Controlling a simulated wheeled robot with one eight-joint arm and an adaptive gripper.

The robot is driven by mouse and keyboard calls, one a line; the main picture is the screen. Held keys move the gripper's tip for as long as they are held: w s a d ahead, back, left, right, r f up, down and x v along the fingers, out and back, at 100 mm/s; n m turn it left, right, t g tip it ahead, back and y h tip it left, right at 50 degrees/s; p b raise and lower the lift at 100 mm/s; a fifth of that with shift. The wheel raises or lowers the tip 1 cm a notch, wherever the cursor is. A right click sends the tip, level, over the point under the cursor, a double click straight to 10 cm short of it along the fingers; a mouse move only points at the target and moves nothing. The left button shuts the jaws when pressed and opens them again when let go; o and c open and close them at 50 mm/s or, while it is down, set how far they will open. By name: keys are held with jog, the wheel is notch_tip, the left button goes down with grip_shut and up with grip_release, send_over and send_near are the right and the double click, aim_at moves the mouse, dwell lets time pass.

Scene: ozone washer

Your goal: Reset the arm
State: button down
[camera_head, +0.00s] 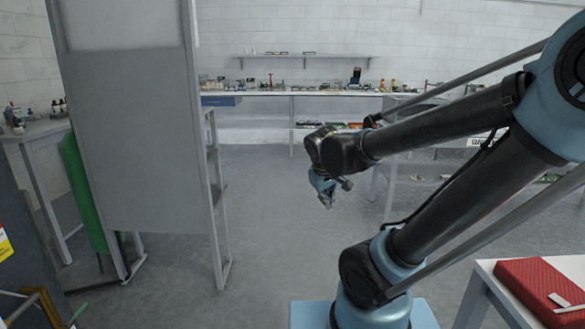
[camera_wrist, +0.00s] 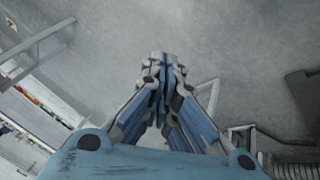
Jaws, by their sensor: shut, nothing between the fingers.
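My arm crosses the right half of the head view, bent, with its base at the bottom middle. My gripper (camera_head: 328,201) hangs from the wrist over open floor, pointing down. In the wrist view the fingers of my gripper (camera_wrist: 163,62) meet at the tips, with nothing between them. Below them is bare grey floor (camera_wrist: 225,40).
A tall grey panel (camera_head: 135,140) on a frame stands at the left, with a green cylinder (camera_head: 85,190) behind it. A cluttered workbench (camera_head: 290,93) runs along the back wall. A red case (camera_head: 540,285) lies on a white table at the lower right. The middle floor is clear.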

jog(key=s+d+f+m+g, duration=0.1)
jog(key=s+d+f+m, duration=0.2)
jog(key=s, duration=0.4)
jog(key=s+d+f+m+g+y, duration=0.1)
jog(key=s+d+f+m, duration=0.1)
jog(key=s+d, duration=0.3)
jog(key=shift+s+f+m+g+y, duration=0.3)
jog(key=shift+s+f+m+g, duration=0.15)
jog(key=shift+s, duration=0.45)
